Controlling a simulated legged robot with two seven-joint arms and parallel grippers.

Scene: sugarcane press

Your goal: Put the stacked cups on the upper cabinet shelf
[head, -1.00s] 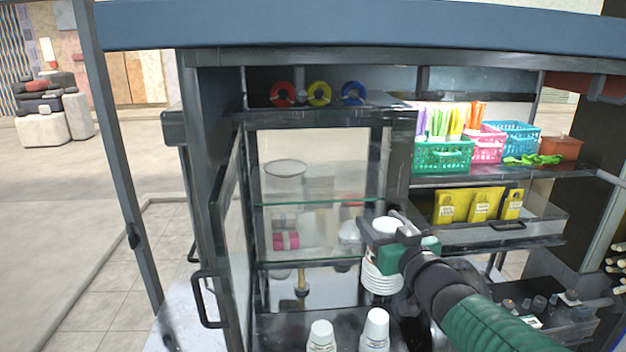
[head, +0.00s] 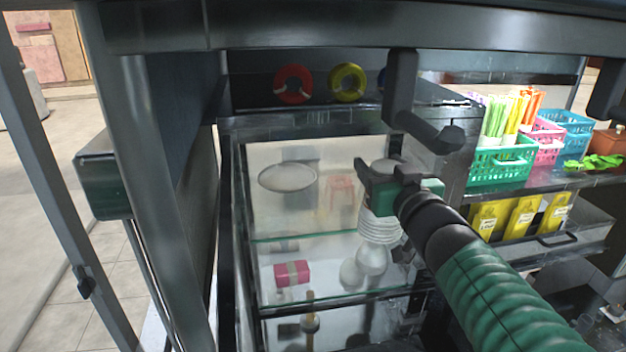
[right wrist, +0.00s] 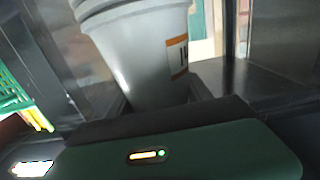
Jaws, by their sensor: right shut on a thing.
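My right gripper (head: 388,178) is shut on a stack of white cups (head: 378,226), held upright in front of the right part of the cabinet opening. In the right wrist view the stacked cups (right wrist: 145,55) stand close above the gripper body, with an orange-edged label. The cabinet's upper glass shelf (head: 310,233) shows to the left of and behind the cups. A round plate-like thing (head: 288,177) appears above that shelf. Whether the cups are inside the cabinet cannot be told. My left gripper is not in view.
A pink box (head: 292,273) and pale round items (head: 362,267) are below the upper shelf. Red and yellow rings (head: 347,82) hang above the opening. A green basket (head: 500,163) with straws stands at right, above yellow packets (head: 520,216). A dark frame post stands left of the cabinet.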

